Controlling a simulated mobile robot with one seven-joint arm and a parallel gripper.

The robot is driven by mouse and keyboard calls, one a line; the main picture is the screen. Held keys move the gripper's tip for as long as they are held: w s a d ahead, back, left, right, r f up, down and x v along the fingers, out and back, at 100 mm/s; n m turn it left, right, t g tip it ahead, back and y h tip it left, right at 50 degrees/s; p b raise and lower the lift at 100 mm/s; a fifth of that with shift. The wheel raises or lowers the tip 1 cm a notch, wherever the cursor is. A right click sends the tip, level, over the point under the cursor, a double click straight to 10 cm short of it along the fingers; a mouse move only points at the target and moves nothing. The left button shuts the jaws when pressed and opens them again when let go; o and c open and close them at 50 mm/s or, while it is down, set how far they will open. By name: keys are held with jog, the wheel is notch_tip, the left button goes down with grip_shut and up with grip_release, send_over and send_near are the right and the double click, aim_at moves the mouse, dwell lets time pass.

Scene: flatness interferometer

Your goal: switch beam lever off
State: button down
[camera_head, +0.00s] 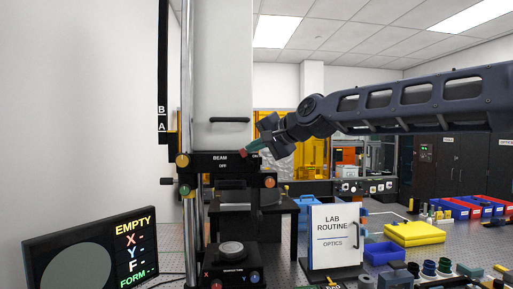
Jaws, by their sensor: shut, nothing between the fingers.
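The interferometer's black beam panel (205,163) spans the column in the middle left, with the labels BEAM and OFF on its face. A lever with a small red knob (243,153) sits at the right part of this panel, just right of the word BEAM. A partly covered label right of the knob seems to read ON. The fingers hide part of the panel's right end.
A monitor reading EMPTY (135,243) stands at the lower left. A LAB ROUTINE sign (334,238) stands on the perforated table right of the instrument. Yellow (414,233) and blue (385,254) boxes and small optics lie further right. An orange knob (269,182) sits below my gripper.

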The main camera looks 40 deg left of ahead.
jog(key=s+a+n+t+h, duration=0.1)
jog(key=h, duration=0.1)
jog(key=s+a+n+t+h, duration=0.1)
jog(key=s+a+f+n+t+h, duration=0.1)
jog(key=n+h, duration=0.1)
jog(key=shift+a+t+h, duration=0.1)
jog(key=shift+t+h, duration=0.2)
jog(key=shift+t, duration=0.1)
dwell(0.4)
jog(key=shift+w+d+f, duration=0.25)
jog(key=shift+w+d, duration=0.2)
jog(key=shift+d, duration=0.1)
jog(key=shift+r, duration=0.1)
dwell(0.4)
jog(key=shift+r, duration=0.3)
notch_tip(320, 180, up, 10)
send_over(243, 151)
jog(key=s+d, duration=0.5)
jog(key=d, duration=0.1)
jog(key=shift+s+a+r, duration=0.1)
jog(key=shift+s, duration=0.1)
